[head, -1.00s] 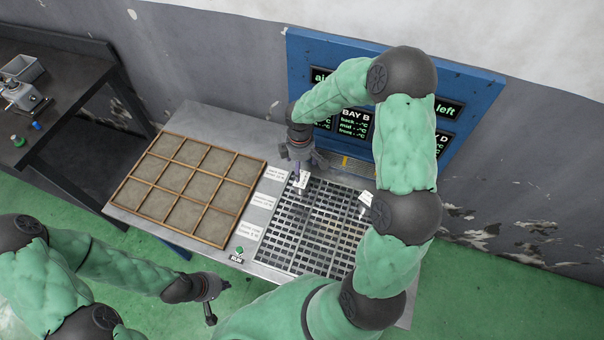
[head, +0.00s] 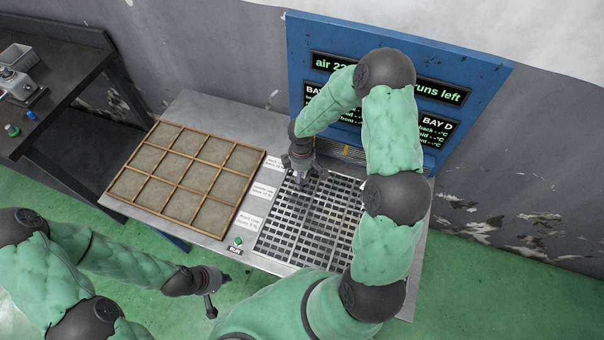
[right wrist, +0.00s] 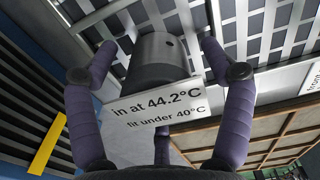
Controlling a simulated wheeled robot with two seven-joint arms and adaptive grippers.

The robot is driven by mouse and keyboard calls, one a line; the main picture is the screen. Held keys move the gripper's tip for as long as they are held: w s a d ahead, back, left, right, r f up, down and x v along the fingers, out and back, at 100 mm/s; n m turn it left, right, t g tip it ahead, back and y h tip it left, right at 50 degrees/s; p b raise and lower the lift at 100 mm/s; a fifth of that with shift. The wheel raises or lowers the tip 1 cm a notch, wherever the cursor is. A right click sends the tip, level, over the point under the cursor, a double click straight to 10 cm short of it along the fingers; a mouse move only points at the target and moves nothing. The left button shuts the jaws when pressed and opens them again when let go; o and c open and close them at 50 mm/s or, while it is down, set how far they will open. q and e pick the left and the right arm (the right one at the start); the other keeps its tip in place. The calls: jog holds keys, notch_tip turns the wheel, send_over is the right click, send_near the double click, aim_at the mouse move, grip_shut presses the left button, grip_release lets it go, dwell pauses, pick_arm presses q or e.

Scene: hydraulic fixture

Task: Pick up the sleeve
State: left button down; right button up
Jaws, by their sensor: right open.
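The sleeve (right wrist: 160,58), a short grey metal cylinder with a small dark hole in its side, stands on the slotted metal grate (head: 318,222). A white tag (right wrist: 158,108) in front of it reads "in at 44.2°C, fit under 40°C". My right gripper (head: 301,180) is low over the grate's back left part. In the right wrist view its purple fingers are open on both sides of the sleeve, and I see no clear grip. The sleeve is hidden by the gripper in the head view. My left gripper (head: 211,302) hangs in front of the table, away from the sleeve; its jaws are unclear.
A wooden divided tray (head: 188,177) lies left of the grate, with printed labels (head: 262,193) between them. A green button (head: 238,241) is at the front edge. A blue display board (head: 470,85) stands behind. A dark side table (head: 60,90) is at left.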

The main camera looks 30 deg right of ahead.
jog(key=c, duration=1.7)
jog(key=shift+o, duration=0.2)
